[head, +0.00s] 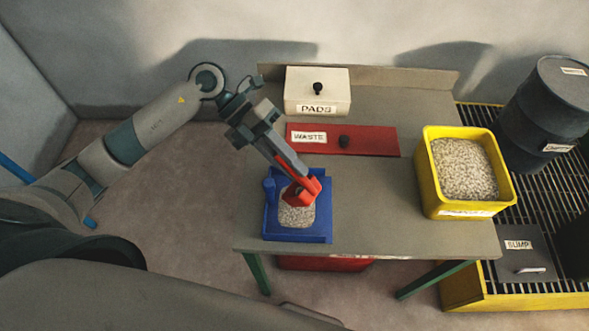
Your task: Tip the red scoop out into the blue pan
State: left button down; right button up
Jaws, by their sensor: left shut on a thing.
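My left gripper (283,160) is shut on the red scoop (301,190), near its handle. The scoop points down and to the right, with its head over the blue pan (318,235). The pan sits on the table near its front left. Pale granules (297,214) lie in the pan below the scoop's head. I cannot tell whether the scoop touches them or still holds any. My right gripper does not show.
A yellow bin (431,197) full of pale granules stands at the table's right. A red WASTE panel (375,140) with a black knob and a white PADS box (330,85) are behind the pan. A dark drum (545,105) stands on a yellow-edged grate at right. The table's middle is clear.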

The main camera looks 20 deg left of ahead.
aim_at(278, 160)
pick_arm(q)
jog(key=shift+w+a+f+h+b, duration=0.2)
jog(key=shift+a+h+b, duration=0.55)
jog(key=shift+b, duration=0.45)
jog(key=shift+a+r+h+b, duration=0.15)
jog(key=shift+h+b, duration=0.15)
jog(key=shift+h, duration=0.05)
jog(key=shift+a, duration=0.1)
jog(key=shift+w+a+g+h+b, duration=0.15)
jog(key=shift+g+h+b, duration=0.15)
jog(key=shift+b, duration=0.25)
jog(key=shift+a+h+b, duration=0.25)
jog(key=shift+h+b, duration=0.05)
jog(key=shift+b, duration=0.3)
jog(key=shift+w+a+f+h+b, duration=0.1)
jog(key=shift+a+f+h+b, duration=0.15)
jog(key=shift+b, duration=0.25)
jog(key=shift+a+r, duration=0.1)
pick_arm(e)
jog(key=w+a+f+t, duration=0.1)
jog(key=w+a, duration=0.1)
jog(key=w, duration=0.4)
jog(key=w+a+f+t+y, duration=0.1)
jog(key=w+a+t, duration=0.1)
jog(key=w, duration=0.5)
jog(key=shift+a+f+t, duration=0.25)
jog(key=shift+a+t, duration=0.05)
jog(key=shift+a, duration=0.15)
